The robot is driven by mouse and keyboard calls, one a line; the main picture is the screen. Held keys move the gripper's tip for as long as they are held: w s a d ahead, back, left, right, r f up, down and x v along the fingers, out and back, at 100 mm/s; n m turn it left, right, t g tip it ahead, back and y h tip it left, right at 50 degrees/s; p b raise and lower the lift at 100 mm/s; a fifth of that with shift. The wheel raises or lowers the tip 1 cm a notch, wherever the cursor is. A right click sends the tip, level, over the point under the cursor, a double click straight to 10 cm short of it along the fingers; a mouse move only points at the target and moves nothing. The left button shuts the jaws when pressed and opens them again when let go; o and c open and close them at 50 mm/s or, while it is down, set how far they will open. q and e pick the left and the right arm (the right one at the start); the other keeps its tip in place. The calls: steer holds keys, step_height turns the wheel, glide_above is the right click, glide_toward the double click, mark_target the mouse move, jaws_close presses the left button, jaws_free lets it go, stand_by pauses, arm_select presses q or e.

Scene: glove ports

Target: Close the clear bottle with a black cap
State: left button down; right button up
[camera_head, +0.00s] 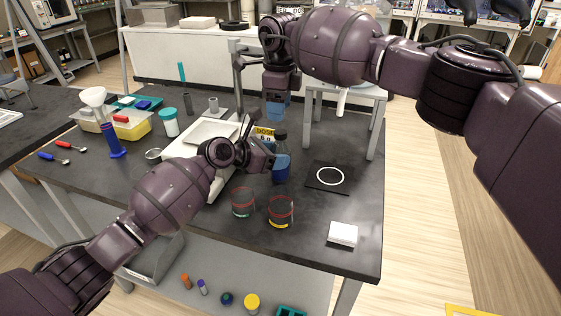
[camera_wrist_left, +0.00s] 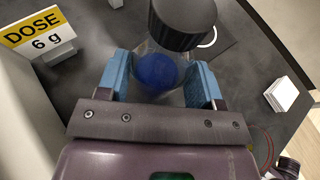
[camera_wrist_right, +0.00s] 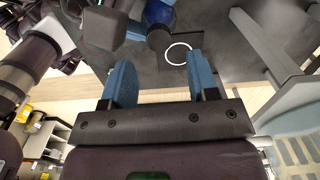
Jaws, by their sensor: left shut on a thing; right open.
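The clear bottle (camera_head: 282,168) with blue contents is held between the blue fingers of my left gripper (camera_head: 270,160), near the table's middle. It also shows in the left wrist view (camera_wrist_left: 157,72) and the right wrist view (camera_wrist_right: 160,13). The black cap (camera_wrist_left: 183,22) is at the bottle's mouth; I cannot tell how tightly it sits. The cap also shows in the head view (camera_head: 280,135). My right gripper (camera_head: 276,108) is open and empty, above and apart from the cap; its fingers are spread in the right wrist view (camera_wrist_right: 160,80).
A black mat with a white ring (camera_head: 328,177) lies right of the bottle. Two glass beakers (camera_head: 243,202) (camera_head: 281,212) stand in front. A white block (camera_head: 343,234) is at the front right. A yellow dose sign (camera_wrist_left: 32,30) stands close behind the bottle.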

mark_target(281, 131)
steer(key=shift+r+n, duration=0.4)
steer(key=shift+n, duration=0.8)
steer(key=n, duration=0.4)
steer(key=shift+r, duration=0.4)
steer(key=n, duration=0.6)
steer(key=shift+s+d+r, duration=0.1)
steer(key=shift+s+d, duration=0.05)
steer(key=shift+d, duration=0.05)
steer(key=shift+f, duration=4.05)
steer(key=shift+c, duration=0.3)
steer(key=c, duration=0.9)
steer(key=m, duration=1.2)
steer(key=shift+m, duration=0.4)
